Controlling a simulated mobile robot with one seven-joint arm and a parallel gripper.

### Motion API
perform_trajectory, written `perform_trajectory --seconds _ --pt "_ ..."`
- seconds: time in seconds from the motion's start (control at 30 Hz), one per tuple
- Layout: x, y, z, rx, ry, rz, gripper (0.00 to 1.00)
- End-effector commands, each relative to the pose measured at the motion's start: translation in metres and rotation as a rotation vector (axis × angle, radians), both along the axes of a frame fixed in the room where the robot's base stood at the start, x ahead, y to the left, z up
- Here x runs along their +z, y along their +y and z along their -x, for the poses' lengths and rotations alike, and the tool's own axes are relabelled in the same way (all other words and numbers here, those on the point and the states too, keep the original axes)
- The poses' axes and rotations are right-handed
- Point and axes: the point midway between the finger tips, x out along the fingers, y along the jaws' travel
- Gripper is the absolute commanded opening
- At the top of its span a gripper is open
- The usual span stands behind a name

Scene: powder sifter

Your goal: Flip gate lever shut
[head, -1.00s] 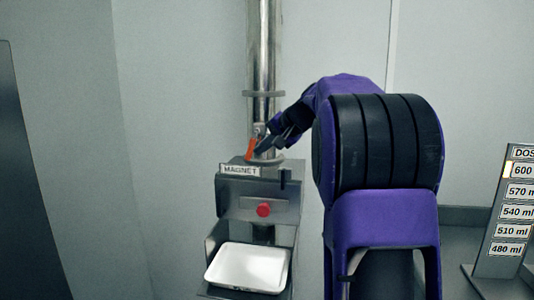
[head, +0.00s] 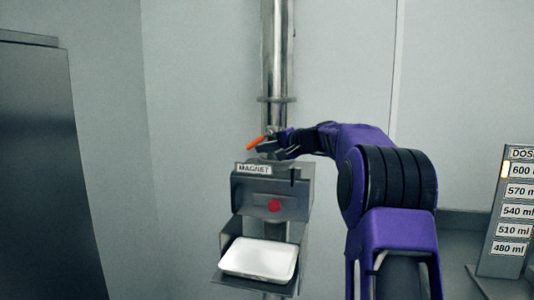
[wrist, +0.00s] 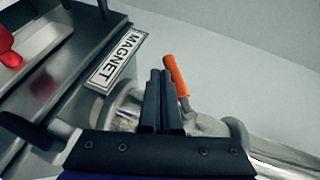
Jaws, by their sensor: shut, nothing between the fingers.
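The gate lever (head: 254,143) has an orange handle and sits on the steel pipe just above the box labelled MAGNET. In the head view it points left and slightly down from the pipe. In the wrist view the orange lever (wrist: 176,76) stands just right of my fingertips. My gripper (head: 270,146) is shut and empty, with its tips beside the lever at the pipe. The closed fingers also show in the wrist view (wrist: 160,78). I cannot tell whether they touch the lever. The lever's pivot is partly hidden by my gripper.
The vertical steel pipe (head: 277,60) rises behind my gripper. Below it are the MAGNET box (head: 300,200) with a red knob (head: 274,206) and a white tray (head: 258,260). A dose sign (head: 510,215) stands at right, a dark cabinet (head: 45,170) at left.

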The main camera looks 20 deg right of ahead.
Motion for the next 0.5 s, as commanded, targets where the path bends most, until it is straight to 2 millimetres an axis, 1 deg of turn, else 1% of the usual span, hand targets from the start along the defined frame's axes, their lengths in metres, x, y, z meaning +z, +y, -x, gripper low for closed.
perform_trajectory --seconds 0.2,0.5 --pt "0.003 0.005 -0.012 0.004 -0.001 0.002 0.0" --pt "0.006 0.009 -0.018 0.004 0.001 0.002 0.0"
